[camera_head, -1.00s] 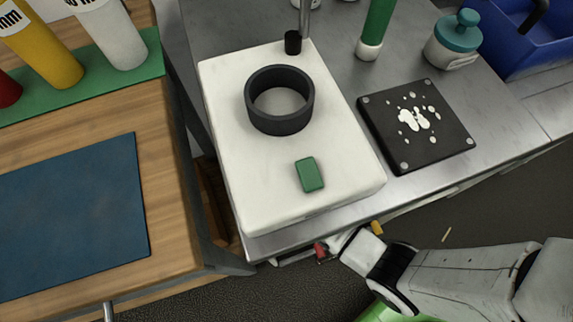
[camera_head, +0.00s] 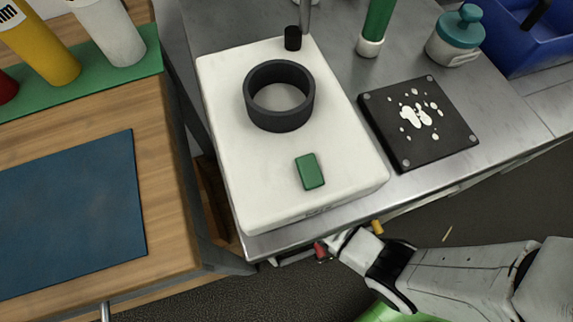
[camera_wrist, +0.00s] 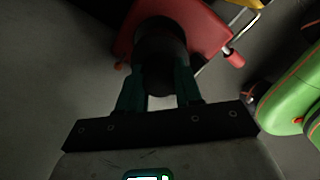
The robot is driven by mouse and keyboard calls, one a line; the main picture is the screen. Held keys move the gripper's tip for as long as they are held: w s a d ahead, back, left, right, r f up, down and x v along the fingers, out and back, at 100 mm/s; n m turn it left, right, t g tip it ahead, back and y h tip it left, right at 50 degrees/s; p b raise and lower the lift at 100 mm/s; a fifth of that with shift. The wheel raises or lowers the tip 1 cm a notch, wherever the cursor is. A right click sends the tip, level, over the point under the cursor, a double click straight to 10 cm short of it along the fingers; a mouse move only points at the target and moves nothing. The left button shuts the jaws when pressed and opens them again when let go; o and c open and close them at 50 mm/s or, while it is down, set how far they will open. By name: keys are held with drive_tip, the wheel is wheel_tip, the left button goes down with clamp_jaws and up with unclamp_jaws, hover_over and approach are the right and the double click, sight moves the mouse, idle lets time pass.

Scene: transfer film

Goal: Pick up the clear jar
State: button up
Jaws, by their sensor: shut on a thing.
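A pale jar with a teal lid (camera_head: 456,38) stands at the back right of the metal bench in the head view, well apart from my gripper. I cannot tell whether its body is clear. My gripper (camera_wrist: 160,90) shows in the wrist view, its teal fingers shut on either side of a dark rounded thing (camera_wrist: 161,55). What this thing is, and whether it is a clear jar, I cannot make out. In the head view my arm's end is low, by the bench's front edge, and its fingers are mostly hidden.
A white block (camera_head: 225,150) carries a black ring (camera_head: 279,122) and a green piece (camera_head: 309,171). A black plate (camera_head: 440,145) with white blots lies to its right. A blue bin (camera_head: 530,50) stands at the back right. The wrist view shows a red thing (camera_wrist: 205,35) beyond the fingers.

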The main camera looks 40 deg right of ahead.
clamp_jaws()
drive_tip(key=shift+r, duration=0.15)
idle(0.8)
